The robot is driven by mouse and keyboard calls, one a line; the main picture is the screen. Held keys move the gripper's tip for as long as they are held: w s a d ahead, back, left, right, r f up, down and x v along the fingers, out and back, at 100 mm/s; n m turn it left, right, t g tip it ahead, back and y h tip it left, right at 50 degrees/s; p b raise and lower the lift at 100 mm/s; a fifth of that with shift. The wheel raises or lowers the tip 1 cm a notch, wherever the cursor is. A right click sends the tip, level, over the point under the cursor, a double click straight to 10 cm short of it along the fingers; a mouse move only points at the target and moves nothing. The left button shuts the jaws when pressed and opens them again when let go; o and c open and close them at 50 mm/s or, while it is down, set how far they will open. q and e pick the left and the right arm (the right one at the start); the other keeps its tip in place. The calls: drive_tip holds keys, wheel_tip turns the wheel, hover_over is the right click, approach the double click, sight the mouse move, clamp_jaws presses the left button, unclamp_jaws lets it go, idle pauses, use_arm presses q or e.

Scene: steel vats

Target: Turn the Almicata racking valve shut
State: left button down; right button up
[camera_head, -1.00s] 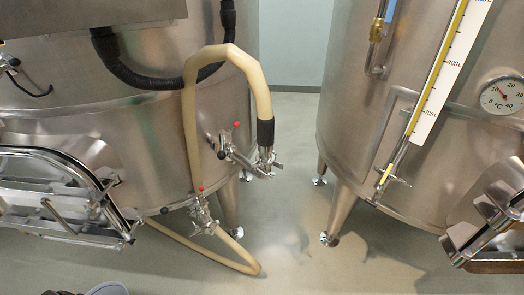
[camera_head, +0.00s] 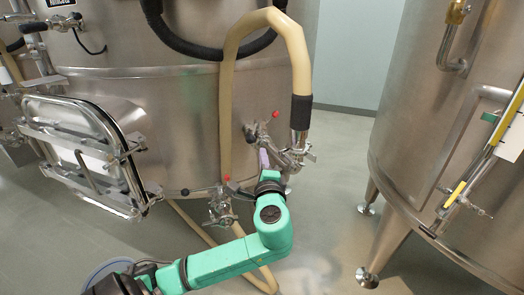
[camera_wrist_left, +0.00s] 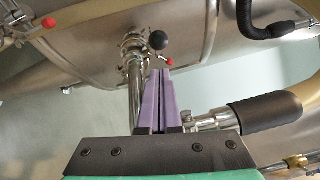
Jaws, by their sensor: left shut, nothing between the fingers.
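The left steel vat (camera_head: 175,125) has an upper valve (camera_head: 285,155) with a black-ended lever (camera_head: 250,135), and a hose with a black sleeve joined to it. A lower valve (camera_head: 221,210) carries another hose end. Which one is the racking valve I cannot read. My left gripper (camera_head: 264,158) is beside the upper valve, its lilac fingers partly seen. In the left wrist view the fingers (camera_wrist_left: 165,74) are shut and empty, pointing towards a black ball knob (camera_wrist_left: 158,40) and close beside a steel pipe (camera_wrist_left: 134,85). Contact is unclear. My right gripper is out of view.
The tan hose (camera_head: 228,90) arches over the upper valve. A hatch (camera_head: 85,155) juts out at the left. A second vat (camera_head: 430,130) stands at the right, with open floor (camera_head: 330,205) between. A rounded object (camera_head: 108,270) stands at bottom left.

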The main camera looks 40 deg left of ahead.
sight(253, 132)
use_arm(q)
drive_tip(key=p+x, duration=0.2)
drive_tip(key=x, duration=0.8)
drive_tip(key=shift+f, duration=0.1)
